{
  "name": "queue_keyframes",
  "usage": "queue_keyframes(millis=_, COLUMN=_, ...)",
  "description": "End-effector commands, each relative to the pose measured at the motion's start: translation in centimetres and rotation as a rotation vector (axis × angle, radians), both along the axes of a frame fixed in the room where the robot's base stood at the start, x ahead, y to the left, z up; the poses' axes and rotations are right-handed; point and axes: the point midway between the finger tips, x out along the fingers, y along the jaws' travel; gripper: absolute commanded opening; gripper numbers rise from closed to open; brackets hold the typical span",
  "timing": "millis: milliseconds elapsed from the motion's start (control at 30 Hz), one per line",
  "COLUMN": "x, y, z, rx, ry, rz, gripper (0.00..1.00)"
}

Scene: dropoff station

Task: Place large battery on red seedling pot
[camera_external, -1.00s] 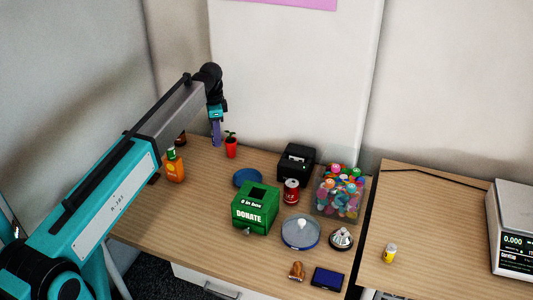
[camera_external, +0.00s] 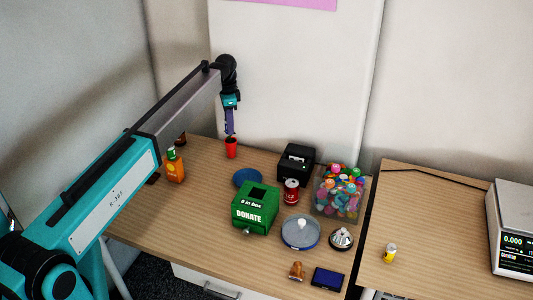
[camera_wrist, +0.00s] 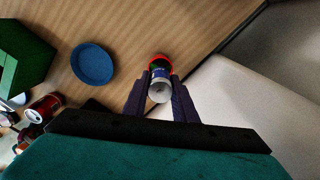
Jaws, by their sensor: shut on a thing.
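My gripper (camera_external: 230,133) points down directly above the red seedling pot (camera_external: 231,149), which stands upright near the back edge of the desk. In the wrist view my gripper (camera_wrist: 160,100) is shut on the large battery (camera_wrist: 160,91), a cylinder with a silver end and a blue band. The pot's red rim (camera_wrist: 158,57) shows just beyond the battery, with some green inside. The battery overlaps the pot in that view; I cannot tell whether they touch. In the external view the fingers hide the battery and most of the seedling.
A black printer (camera_external: 297,163), a red can (camera_external: 291,191) and a candy container (camera_external: 340,195) are further right. The wall is close behind the pot.

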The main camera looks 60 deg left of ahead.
Motion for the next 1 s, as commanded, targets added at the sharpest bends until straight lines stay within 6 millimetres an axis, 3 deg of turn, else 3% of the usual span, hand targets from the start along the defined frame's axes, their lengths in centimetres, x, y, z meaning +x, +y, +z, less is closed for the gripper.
queue_keyframes(millis=433, x=0.1, y=0.1, z=-0.2, rx=0.000, ry=0.000, rz=0.000, gripper=0.00)
queue_keyframes(millis=800, x=0.1, y=0.1, z=-3.2, rx=0.000, ry=0.000, rz=0.000, gripper=0.00)
queue_keyframes(millis=1000, x=0.1, y=0.1, z=-3.5, rx=0.001, ry=0.000, rz=0.000, gripper=0.00)
